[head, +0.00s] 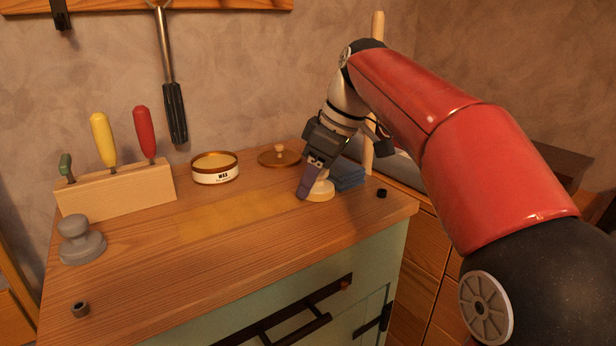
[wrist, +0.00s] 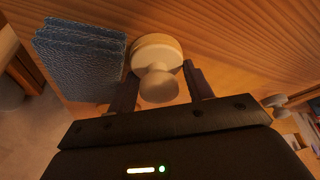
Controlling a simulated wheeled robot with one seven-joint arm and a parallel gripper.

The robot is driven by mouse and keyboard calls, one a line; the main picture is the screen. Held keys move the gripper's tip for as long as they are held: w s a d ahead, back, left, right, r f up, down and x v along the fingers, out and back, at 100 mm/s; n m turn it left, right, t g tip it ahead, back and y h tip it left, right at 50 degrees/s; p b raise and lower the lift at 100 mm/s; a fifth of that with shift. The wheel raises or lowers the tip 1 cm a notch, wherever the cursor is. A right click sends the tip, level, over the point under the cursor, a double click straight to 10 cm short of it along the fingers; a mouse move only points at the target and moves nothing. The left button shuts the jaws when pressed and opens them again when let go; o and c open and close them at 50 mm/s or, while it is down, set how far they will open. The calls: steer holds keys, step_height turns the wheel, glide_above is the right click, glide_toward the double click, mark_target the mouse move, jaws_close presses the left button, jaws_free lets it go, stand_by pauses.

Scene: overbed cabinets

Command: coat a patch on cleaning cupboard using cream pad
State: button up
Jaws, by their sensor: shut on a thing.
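The cream pad (head: 321,190) is a round pad with a knob, near the right end of the cupboard top. My gripper (head: 311,182) is shut on its knob from above. In the wrist view the cream pad (wrist: 158,62) sits between the two fingers of my gripper (wrist: 161,88), its base at or very near the wood; I cannot tell whether it touches. The cleaning cupboard (head: 330,246) has a wooden top and a pale green front. A slightly yellower, shinier patch (head: 232,214) lies on the top, left of the pad.
Blue folded cloths (head: 347,174) lie right beside the pad. Behind are an open wax tin (head: 215,168) and its lid (head: 280,157). A tool block (head: 118,192) and a grey knobbed pad (head: 81,240) stand at left. Small dark pieces sit near the front corners.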

mark_target(173, 241)
steer(key=shift+s+d, duration=0.3)
steer(key=shift+s, duration=0.15)
steer(key=shift+s+a+f+b, duration=0.1)
steer(key=shift+s+a+b, duration=0.1)
steer(key=shift+s+a, duration=0.5)
steer(key=shift+s+a+f+b, duration=0.15)
steer(key=shift+s+a, duration=0.2)
steer(key=shift+a, duration=0.5)
